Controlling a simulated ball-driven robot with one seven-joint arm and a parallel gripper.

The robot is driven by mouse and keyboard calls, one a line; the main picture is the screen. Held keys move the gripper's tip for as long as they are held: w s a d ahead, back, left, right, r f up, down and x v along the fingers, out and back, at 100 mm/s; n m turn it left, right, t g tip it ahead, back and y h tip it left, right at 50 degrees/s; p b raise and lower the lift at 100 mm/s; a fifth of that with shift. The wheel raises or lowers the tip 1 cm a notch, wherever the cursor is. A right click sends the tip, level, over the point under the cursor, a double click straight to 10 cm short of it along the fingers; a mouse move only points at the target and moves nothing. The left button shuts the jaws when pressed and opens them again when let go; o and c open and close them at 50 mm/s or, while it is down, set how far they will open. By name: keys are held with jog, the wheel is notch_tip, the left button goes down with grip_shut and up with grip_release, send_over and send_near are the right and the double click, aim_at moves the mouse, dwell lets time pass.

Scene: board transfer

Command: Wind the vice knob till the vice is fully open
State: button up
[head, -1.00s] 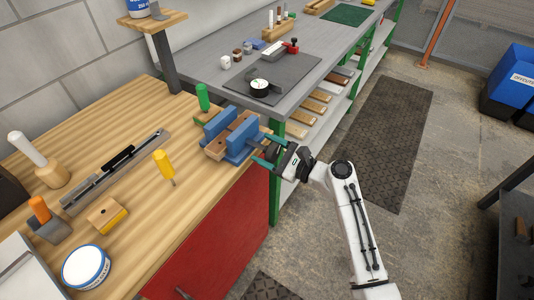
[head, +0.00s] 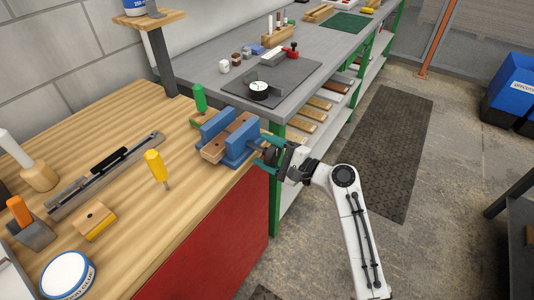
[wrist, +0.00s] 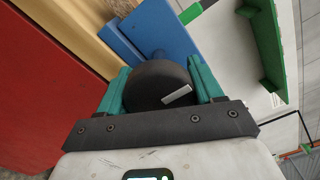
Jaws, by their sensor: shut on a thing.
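The blue vice (head: 239,143) sits at the right front corner of the wooden bench, with a wooden block (head: 230,138) between its jaws. It also shows in the wrist view (wrist: 160,32). The dark round vice knob (wrist: 158,85), with a light mark on its face, sits between my fingers in the wrist view. My gripper (head: 270,152) has teal fingers shut on the knob from the bench's right side. In the head view the knob is largely hidden by the fingers. How wide the vice jaws stand is hard to tell.
The bench (head: 130,215) also holds a green-handled tool (head: 200,98), a yellow-handled screwdriver (head: 155,167), a long metal rule (head: 107,174) and a round tin (head: 68,274). A grey table (head: 205,72) with a dial gauge (head: 259,90) stands behind. Open floor lies to the right.

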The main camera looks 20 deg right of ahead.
jog(key=shift+f, duration=0.1)
dwell(0.3)
jog(key=o, duration=1)
jog(key=b+v, duration=0.1)
jog(key=v, duration=1)
jog(key=s+a+f+n+g+h, duration=0.4)
jog(key=s+f+n+g, duration=0.4)
jog(key=s+f, duration=0.55)
jog(key=s+d+f+n+g+h, duration=0.1)
jog(key=s+d+n+g+h, duration=0.1)
jog(key=s, duration=0.6)
jog(key=s+d+f+n+g+h, duration=0.2)
jog(key=s+d+n+g+h, duration=0.1)
jog(key=s, duration=0.6)
jog(key=d+n+h, duration=0.1)
jog(key=n, duration=0.1)
jog(key=shift+s+n+g+h, duration=0.3)
jog(key=shift+n+h, duration=0.1)
